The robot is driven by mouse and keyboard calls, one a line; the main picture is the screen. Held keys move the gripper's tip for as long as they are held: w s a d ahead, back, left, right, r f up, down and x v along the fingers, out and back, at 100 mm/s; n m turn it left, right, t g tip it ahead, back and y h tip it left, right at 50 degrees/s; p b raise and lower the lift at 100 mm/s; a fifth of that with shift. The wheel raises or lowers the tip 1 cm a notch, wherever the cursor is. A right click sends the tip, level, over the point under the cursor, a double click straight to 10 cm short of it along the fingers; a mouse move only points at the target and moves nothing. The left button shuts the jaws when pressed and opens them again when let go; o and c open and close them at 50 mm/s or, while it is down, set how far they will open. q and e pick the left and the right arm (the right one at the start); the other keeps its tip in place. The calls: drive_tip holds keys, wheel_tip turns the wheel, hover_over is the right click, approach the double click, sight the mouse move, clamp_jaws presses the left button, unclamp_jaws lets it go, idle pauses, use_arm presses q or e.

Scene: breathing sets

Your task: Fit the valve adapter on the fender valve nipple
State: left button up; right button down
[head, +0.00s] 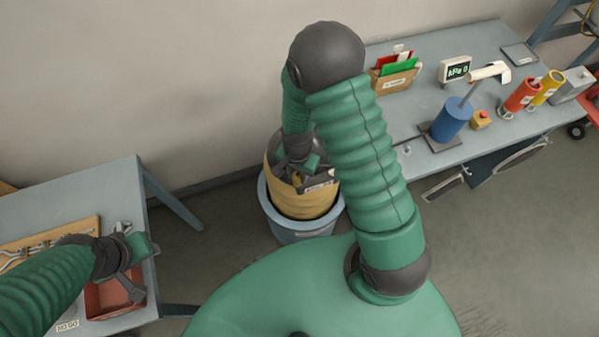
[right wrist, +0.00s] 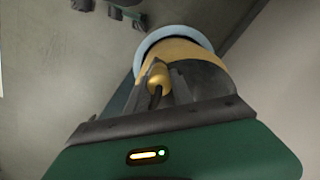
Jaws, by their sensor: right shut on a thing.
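The fender (head: 300,205) is a yellow-tan cylinder with a dark top, standing in a blue-grey tub (head: 290,228) on the floor. It also shows in the right wrist view (right wrist: 190,52). My right gripper (head: 303,168) points down over the fender's top. Its jaws are shut on a small brass-yellow piece with a dark stem, which looks like the valve adapter (right wrist: 157,76). The valve nipple cannot be made out; the gripper hides part of the fender top. I cannot tell whether adapter and nipple touch. My left gripper (head: 126,282) hangs over a red tray; its jaw opening is unclear.
The left table (head: 60,200) holds a wooden tool board (head: 50,238) and the red tray (head: 108,300). The right bench (head: 420,100) holds a blue cylinder (head: 450,120), a kPa display (head: 455,70) reading 0, and red and yellow cylinders. Floor around the tub is clear.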

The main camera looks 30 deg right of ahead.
sight(297, 174)
drive_tip(key=shift+r, duration=0.4)
drive_tip(key=shift+a+r+p, duration=0.1)
drive_tip(key=shift+r+p, duration=0.25)
drive_tip(key=shift+p, duration=0.2)
drive_tip(key=shift+d+r+p, duration=0.3)
drive_tip(key=shift+r+p, duration=0.25)
drive_tip(key=shift+d+r+p, duration=0.25)
drive_tip(key=shift+r+p, duration=0.3)
drive_tip(key=shift+r, duration=0.3)
drive_tip(key=shift+a+r+p, duration=0.15)
drive_tip(key=shift+r+p, duration=0.35)
drive_tip(key=shift+p, duration=0.15)
drive_tip(key=shift+a, duration=0.2)
drive_tip(key=shift+w+a+f+b, duration=0.1)
drive_tip(key=shift+b, duration=0.2)
drive_tip(key=w+a+r+n+b, duration=0.3)
drive_tip(key=r+n+b, duration=0.2)
drive_tip(key=n, duration=0.6)
drive_tip(key=b, duration=0.2)
drive_tip(key=shift+w+a+n+b, duration=0.15)
drive_tip(key=shift+w+n+b, duration=0.05)
drive_tip(key=shift+n+b, duration=0.1)
